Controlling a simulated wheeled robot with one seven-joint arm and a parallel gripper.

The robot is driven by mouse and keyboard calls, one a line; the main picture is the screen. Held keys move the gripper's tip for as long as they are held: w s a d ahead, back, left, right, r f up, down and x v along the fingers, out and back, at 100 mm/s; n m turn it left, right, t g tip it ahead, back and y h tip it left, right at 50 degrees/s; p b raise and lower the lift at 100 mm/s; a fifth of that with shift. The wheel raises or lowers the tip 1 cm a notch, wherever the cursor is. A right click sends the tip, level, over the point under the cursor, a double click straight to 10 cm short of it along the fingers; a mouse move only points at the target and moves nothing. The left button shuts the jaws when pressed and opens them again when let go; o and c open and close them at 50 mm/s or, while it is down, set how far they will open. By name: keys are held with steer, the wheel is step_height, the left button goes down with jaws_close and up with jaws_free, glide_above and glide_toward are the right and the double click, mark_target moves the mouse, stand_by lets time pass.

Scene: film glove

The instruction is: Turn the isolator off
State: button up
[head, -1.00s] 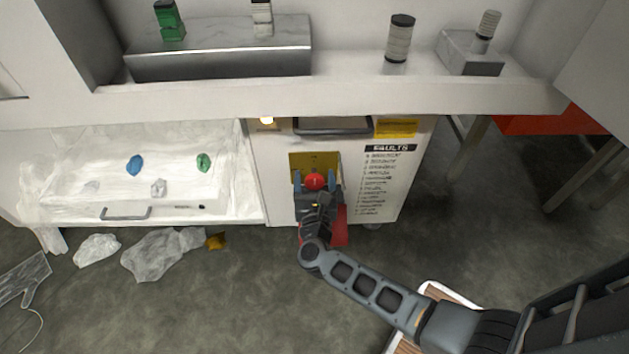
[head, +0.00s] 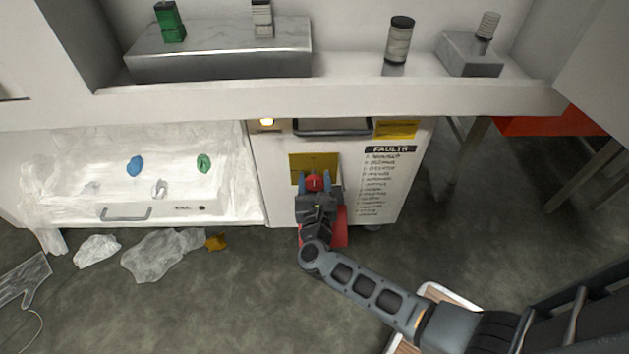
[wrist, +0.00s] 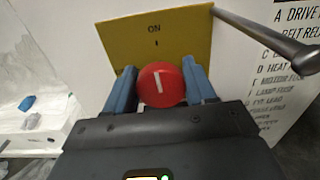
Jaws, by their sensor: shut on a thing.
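The isolator's red round knob (wrist: 161,84) sits on a yellow plate (wrist: 160,35) marked ON, on the front of the white cabinet. A white bar on the knob's face stands nearly upright, leaning slightly, below the ON mark. My gripper (wrist: 161,88) has its blue fingers on either side of the knob and is shut on it. In the head view the knob (head: 315,182) shows between the fingers, with the yellow plate (head: 314,162) above it. The lower part of the plate is hidden by my gripper.
A dark handle (head: 333,128) crosses the cabinet above the plate, and a lit lamp (head: 267,122) is at its upper left. A faults list (head: 385,180) is at right. A film-covered tray (head: 75,207) stands at left. Crumpled film (head: 160,255) lies on the floor.

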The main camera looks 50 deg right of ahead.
steer(key=n+p, duration=0.1)
steer(key=n, duration=0.4)
steer(key=shift+a, duration=0.1)
steer(key=n+p, duration=0.2)
steer(key=n, duration=0.2)
steer(key=shift+w+n, duration=0.15)
steer(key=shift+n, duration=0.15)
steer(key=n+p, duration=0.1)
steer(key=n, duration=0.4)
steer(key=shift+a+f, duration=0.1)
steer(key=shift+f, duration=0.05)
steer(key=shift+f+n+p, duration=0.1)
steer(key=shift+n+p, duration=0.4)
steer(key=shift+n, duration=0.9)
steer(key=o, duration=1)
